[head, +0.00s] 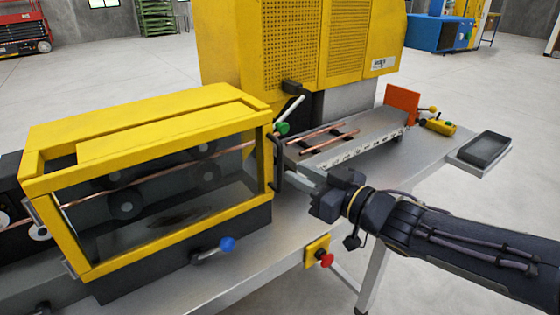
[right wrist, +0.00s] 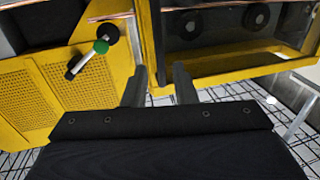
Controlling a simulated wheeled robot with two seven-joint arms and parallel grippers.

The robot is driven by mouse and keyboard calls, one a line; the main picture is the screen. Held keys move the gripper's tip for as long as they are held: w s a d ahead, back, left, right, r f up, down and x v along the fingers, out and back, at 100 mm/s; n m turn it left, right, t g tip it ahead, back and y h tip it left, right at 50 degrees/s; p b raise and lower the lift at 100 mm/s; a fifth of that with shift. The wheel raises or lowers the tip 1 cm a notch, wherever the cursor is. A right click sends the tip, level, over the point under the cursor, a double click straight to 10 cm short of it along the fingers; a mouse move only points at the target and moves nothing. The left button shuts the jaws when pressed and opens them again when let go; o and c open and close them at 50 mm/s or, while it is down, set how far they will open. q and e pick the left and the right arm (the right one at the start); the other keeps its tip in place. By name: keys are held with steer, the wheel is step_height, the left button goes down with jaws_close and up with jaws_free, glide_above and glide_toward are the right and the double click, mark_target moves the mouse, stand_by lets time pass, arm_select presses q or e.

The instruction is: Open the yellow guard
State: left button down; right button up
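The yellow guard (head: 150,135) is a box-shaped frame with clear panels over rollers and a copper tube (head: 160,180). It is down over them and looks closed. A black upright handle (head: 278,163) is on its right end. My right gripper (head: 300,175) is just right of this handle, with its fingers pointing left toward it. In the right wrist view the two dark fingers (right wrist: 160,85) are apart, with the guard's yellow frame (right wrist: 240,65) beyond them. I cannot tell whether the fingers touch the handle. My left gripper is not in view.
A lever with a green knob (head: 282,128) stands behind the handle. A blue-knobbed lever (head: 227,244) and a red button (head: 326,260) are on the front. A tall yellow machine (head: 300,50) stands behind. A grey tray (head: 485,148) is at the right.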

mark_target(280, 187)
steer(key=x, duration=0.6)
steer(key=shift+w+a, duration=0.1)
steer(key=shift+w, duration=0.05)
steer(key=shift+c, duration=0.2)
jaws_close()
